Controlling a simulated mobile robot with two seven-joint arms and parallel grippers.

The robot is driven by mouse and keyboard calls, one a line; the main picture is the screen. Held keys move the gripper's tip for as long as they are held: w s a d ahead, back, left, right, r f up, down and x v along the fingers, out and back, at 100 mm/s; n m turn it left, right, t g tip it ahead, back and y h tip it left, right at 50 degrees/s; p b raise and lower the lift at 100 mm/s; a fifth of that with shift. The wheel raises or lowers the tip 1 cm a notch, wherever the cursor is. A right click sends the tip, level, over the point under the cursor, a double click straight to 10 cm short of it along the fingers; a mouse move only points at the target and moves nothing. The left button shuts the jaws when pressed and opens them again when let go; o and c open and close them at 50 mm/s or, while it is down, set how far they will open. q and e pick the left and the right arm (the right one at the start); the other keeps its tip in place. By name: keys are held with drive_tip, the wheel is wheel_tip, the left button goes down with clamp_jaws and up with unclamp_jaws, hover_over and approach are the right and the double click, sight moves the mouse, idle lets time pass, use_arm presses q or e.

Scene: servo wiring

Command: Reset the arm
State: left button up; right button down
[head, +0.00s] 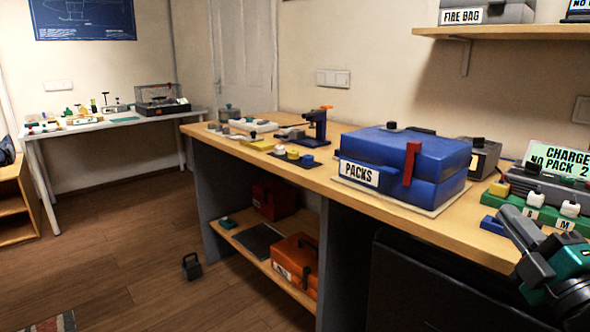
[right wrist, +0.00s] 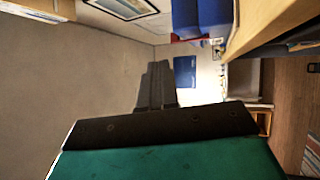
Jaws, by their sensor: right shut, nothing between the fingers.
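My right gripper (head: 522,240) is at the lower right of the head view, its dark fingers pointing up and left beside the front edge of the wooden bench. In the right wrist view its fingers (right wrist: 157,85) are together with nothing between them. That wrist view is turned on its side and shows a wall and the room beyond the fingers. My left gripper is not in the head view.
The wooden bench (head: 335,185) holds a blue PACKS case (head: 425,160) and, close to my right gripper, a green rack (head: 545,214) with white-topped parts. A wall shelf (head: 520,33) hangs above. Open floor (head: 130,235) lies left, with a small dark weight-like object (head: 192,268).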

drive_tip(key=s+a+f+m+g+h, duration=0.1)
drive_tip(key=s+f+m+g+h, duration=0.3)
drive_tip(key=f+m, duration=0.45)
drive_tip(key=s+a+f+m+g+h, duration=0.1)
drive_tip(key=s+f+m+g+h, duration=0.3)
drive_tip(key=f, duration=0.7)
drive_tip(key=s+a+f+m+g+y, duration=0.25)
drive_tip(key=s+a+f+g, duration=0.25)
drive_tip(key=s, duration=0.3)
drive_tip(key=s+a+f+m+g+y, duration=0.2)
drive_tip(key=s+a+f+g+y, duration=0.1)
drive_tip(key=s+a+f+g, duration=0.4)
drive_tip(key=w+a+f+n+t+y, duration=0.15)
drive_tip(key=w+a+f+t, duration=0.25)
drive_tip(key=w+t, duration=0.4)
use_arm(q)
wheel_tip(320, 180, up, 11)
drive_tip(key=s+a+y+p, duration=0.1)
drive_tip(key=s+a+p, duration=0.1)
drive_tip(key=p, duration=1.3)
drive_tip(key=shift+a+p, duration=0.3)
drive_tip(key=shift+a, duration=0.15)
use_arm(e)
wheel_tip(320, 180, up, 12)
drive_tip(key=s+d+t, duration=0.1)
drive_tip(key=d, duration=0.1)
drive_tip(key=shift+d, duration=0.25)
drive_tip(key=shift+f+m, duration=0.1)
drive_tip(key=shift+m, duration=0.15)
